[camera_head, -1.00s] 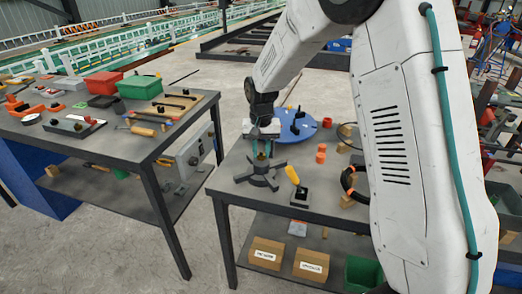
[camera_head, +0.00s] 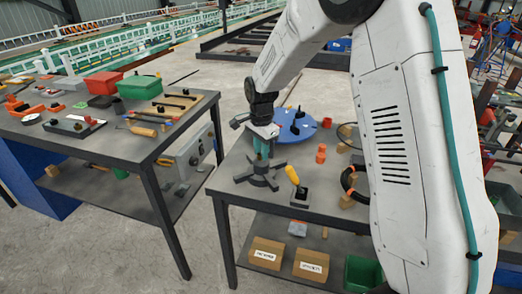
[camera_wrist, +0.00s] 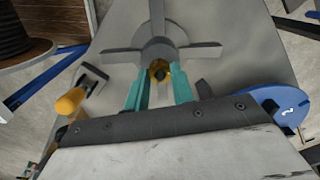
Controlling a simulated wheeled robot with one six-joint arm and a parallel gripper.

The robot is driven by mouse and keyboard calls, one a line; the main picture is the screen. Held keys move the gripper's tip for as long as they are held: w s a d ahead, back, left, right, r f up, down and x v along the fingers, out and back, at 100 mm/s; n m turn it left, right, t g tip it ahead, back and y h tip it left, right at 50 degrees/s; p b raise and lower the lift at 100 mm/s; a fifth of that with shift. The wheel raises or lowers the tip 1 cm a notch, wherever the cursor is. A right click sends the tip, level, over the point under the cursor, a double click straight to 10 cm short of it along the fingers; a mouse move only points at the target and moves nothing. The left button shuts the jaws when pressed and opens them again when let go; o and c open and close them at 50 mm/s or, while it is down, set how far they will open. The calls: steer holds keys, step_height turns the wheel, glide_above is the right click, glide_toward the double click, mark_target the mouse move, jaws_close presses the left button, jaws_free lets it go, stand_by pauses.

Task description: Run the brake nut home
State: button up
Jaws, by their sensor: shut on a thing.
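The brass-coloured nut (camera_wrist: 159,69) shows in the wrist view between my two teal fingers, with a dark centre. It sits at the hub of a dark grey fixture (camera_wrist: 203,50) with several flat arms. In the head view the fixture (camera_head: 261,178) stands on the right-hand table, and my gripper (camera_head: 262,156) reaches down onto its hub from above. My gripper (camera_wrist: 158,78) is shut on the nut, a finger on either side. In the head view the fingers hide the nut. How far down the nut sits cannot be told.
A yellow-handled tool (camera_head: 292,175) in a dark block stands close to the fixture at its right. A blue disc (camera_head: 296,125) lies behind it, and an orange piece (camera_head: 321,153) to the right. The table (camera_head: 235,187) is bare left of the fixture.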

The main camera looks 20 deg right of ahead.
steer(key=m, duration=0.5)
steer(key=shift+r+m, duration=0.1)
steer(key=shift+m, duration=0.2)
steer(key=m, duration=0.4)
steer(key=shift+m, duration=0.4)
steer(key=shift+m, duration=0.3)
steer(key=o, duration=1)
step_height(320, 180, up, 8)
steer(key=shift+f, duration=0.1)
